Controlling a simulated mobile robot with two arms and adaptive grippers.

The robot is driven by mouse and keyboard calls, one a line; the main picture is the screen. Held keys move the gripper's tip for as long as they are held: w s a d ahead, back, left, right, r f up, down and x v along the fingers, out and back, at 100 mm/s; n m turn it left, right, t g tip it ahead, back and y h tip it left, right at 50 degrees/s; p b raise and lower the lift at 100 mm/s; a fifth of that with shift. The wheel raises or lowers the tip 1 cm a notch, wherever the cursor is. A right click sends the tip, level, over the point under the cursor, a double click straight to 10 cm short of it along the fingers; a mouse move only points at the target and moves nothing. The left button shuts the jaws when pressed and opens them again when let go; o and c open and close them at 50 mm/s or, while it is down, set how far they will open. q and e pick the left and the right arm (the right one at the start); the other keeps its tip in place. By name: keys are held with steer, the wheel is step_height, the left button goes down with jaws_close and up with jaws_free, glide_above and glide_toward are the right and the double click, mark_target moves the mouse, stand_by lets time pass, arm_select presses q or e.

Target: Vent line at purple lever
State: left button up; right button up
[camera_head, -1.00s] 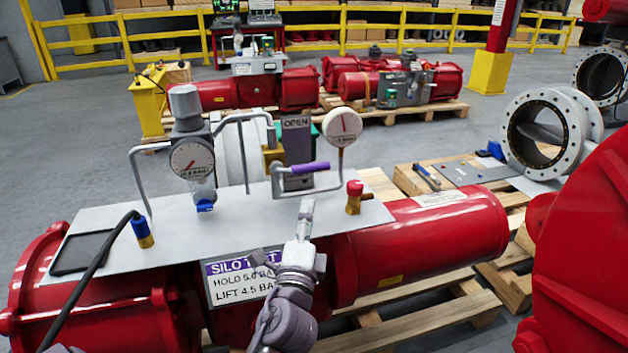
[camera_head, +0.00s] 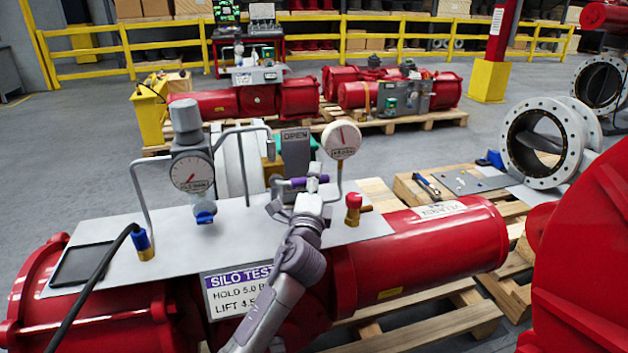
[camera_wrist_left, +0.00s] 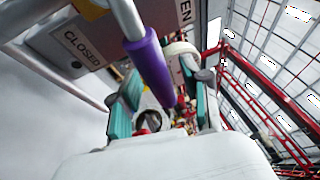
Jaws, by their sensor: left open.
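The purple lever grip (camera_head: 298,182) sits on a grey valve handle in front of the OPEN plate (camera_head: 295,138). My left gripper (camera_head: 296,191) is at the lever, its fingers spread to either side of the grip. In the left wrist view the purple grip (camera_wrist_left: 152,68) passes between the teal finger pads (camera_wrist_left: 155,97), which stand apart. Contact is unclear. A CLOSED label (camera_wrist_left: 83,48) shows beside the lever. The left gauge (camera_head: 192,171) has its needle toward lower left; the right gauge (camera_head: 341,140) has its needle near the top. My right gripper is out of view.
A red-capped brass fitting (camera_head: 353,208) stands just right of the lever. A blue connector (camera_head: 142,243) with a black cable and a dark tablet (camera_head: 82,264) are at the plate's left. A red cylinder (camera_head: 440,243) extends right. A SILO TEST sign (camera_head: 238,288) hangs in front.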

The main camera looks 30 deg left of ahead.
arm_select(q)
jaws_close()
stand_by(0.5)
